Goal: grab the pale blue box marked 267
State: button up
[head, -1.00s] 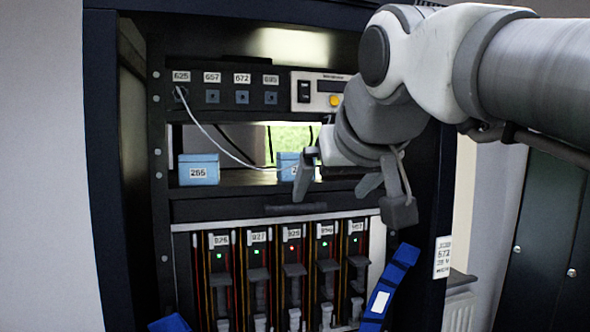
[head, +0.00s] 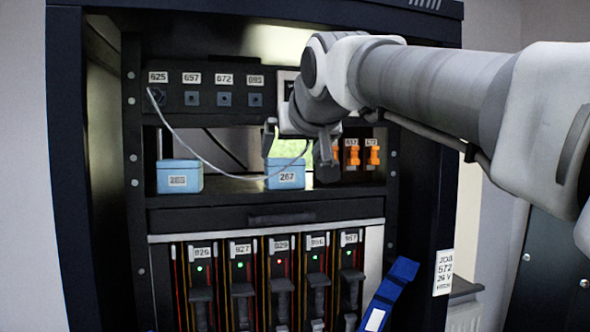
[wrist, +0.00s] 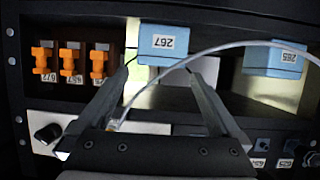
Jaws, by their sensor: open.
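The pale blue box marked 267 (head: 286,181) stands on the rack shelf in the head view. In the wrist view, which looks upside down, the box (wrist: 175,32) shows its label at the top middle. My gripper (head: 297,152) is open in front of the shelf opening, near the upper part of the box. In the wrist view my gripper (wrist: 158,72) has one finger towards each side of the box, with nothing held. Whether the fingertips reach past its front face is not clear.
A white cable (head: 205,158) hangs from socket 625 and crosses near the box; in the wrist view the cable (wrist: 230,43) passes between the fingers. A similar box marked 265 (head: 180,180) stands to the left. Orange connectors (head: 353,153) are to the right.

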aim_at(284, 164)
jog(key=p+x, duration=0.1)
jog(key=x, duration=0.7)
jog(key=shift+s+a+f+p, duration=0.1)
jog(key=shift+s+f+p, duration=0.1)
jog(key=shift+p, duration=0.1)
jog(key=c, duration=1.2)
jog(key=shift+r, duration=0.1)
jog(key=shift+c, duration=0.2)
